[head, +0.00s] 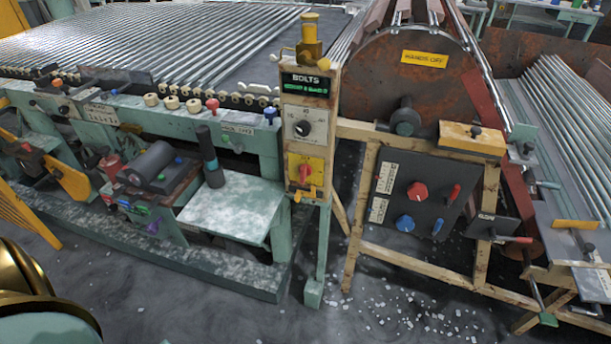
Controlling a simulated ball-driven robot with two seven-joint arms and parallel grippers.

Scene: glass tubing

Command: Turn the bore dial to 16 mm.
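No label that I can read as the bore dial shows in the head view. A round dark dial (303,128) sits on a white scale plate on the upright post, under a green-lit display (304,85) reading BOLTS. Its figures and pointer are too small to read surely. On a dark panel to the right are a red knob (417,191) and a blue knob (404,222), beside white label plates (386,177). A red knob (304,173) sits on a yellow plate below the dial. Neither of my grippers is in view.
A teal bench with a pale shelf (231,207) stands left of the post. A large rusty drum (400,75) bears a HANDS OFF sign (424,59). Glass tubes (150,40) fill the back left. White shards (400,318) lie on the floor in front.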

